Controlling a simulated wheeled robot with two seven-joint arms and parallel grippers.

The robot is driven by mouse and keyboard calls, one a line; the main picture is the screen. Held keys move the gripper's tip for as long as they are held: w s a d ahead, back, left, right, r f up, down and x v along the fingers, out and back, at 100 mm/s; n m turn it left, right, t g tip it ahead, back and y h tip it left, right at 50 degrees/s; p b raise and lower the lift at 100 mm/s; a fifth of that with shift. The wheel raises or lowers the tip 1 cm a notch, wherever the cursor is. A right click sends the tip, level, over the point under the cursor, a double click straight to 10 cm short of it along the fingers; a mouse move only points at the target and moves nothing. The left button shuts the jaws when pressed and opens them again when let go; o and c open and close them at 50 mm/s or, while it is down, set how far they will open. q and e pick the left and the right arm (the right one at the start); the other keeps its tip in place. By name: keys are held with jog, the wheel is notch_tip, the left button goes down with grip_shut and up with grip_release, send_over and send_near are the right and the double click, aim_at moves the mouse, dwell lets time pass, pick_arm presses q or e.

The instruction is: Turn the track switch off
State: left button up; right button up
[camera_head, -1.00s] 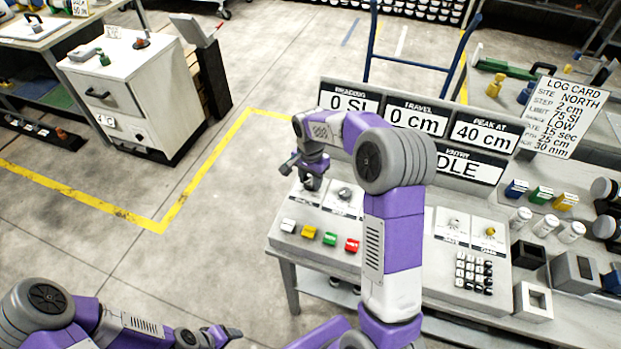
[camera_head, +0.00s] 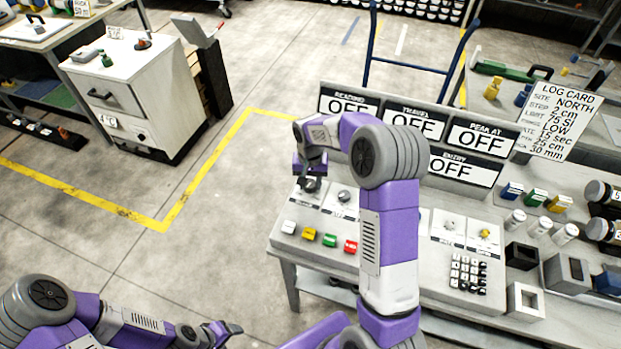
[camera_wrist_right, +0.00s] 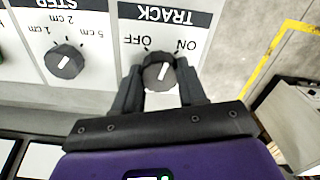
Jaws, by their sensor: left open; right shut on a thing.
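The track switch (camera_wrist_right: 158,74) is a dark round knob with a white line, under a TRACK label with OFF and ON marks, in the right wrist view. The picture there is upside down. My right gripper (camera_wrist_right: 160,92) is shut on the knob, one finger on each side. In the head view my right gripper (camera_head: 309,182) is at the console's left end and partly hides the knob. My left gripper (camera_head: 228,332) is open and empty at the lower left, well away from the console.
The console's display panels (camera_head: 414,121) all read OFF. A STEP knob (camera_wrist_right: 65,61) is beside the track switch. White, yellow, green and red buttons (camera_head: 330,240) line the front. A keypad (camera_head: 467,272) and several small blocks are to the right. The floor left of the console is clear.

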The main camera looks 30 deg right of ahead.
aim_at(310, 183)
jog(key=n+p, duration=0.2)
jog(key=n, duration=0.4)
jog(key=shift+r+n, duration=0.1)
jog(key=shift+n, duration=0.2)
jog(key=n+p, duration=0.1)
jog(key=n, duration=0.3)
jog(key=shift+a+n, duration=0.1)
jog(key=shift+n, duration=0.6)
jog(key=o, duration=1.1)
jog(key=shift+c, duration=0.2)
jog(key=shift+p, duration=0.3)
notch_tip(310, 183, up, 7)
jog(key=shift+r+p, duration=0.2)
jog(key=shift+p, duration=0.35)
